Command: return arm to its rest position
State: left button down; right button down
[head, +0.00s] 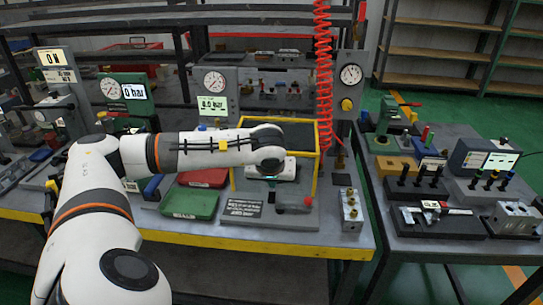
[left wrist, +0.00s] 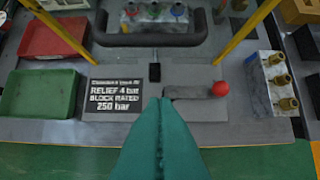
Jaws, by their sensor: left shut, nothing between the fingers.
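My left arm (head: 212,148) reaches from the lower left across the workbench, its wrist end in front of the yellow-framed stand (head: 318,158). In the left wrist view my left gripper (left wrist: 163,104) shows as teal fingers closed together, with nothing between them. The fingertips appear over the grey base plate (left wrist: 190,75), between a black sign (left wrist: 113,95) and a lever with a red ball knob (left wrist: 220,89). Whether they touch the plate cannot be told. In the head view the fingers are not clearly seen. My right gripper is not in view.
A green tray (head: 190,203) and a red tray (head: 203,177) lie left of the stand. A steel block with brass fittings (head: 351,212) stands at right. Gauges (head: 215,83) and a coiled red hose (head: 323,80) are behind. A second bench (head: 400,250) stands further right.

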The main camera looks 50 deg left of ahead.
pick_arm(q)
jog(key=shift+s+d+f, duration=0.15)
jog(key=shift+s+d, duration=0.35)
jog(key=shift+s, duration=0.1)
jog(key=shift+s+d+f, duration=0.15)
jog(key=shift+s+d, duration=0.35)
jog(key=shift+s, duration=0.05)
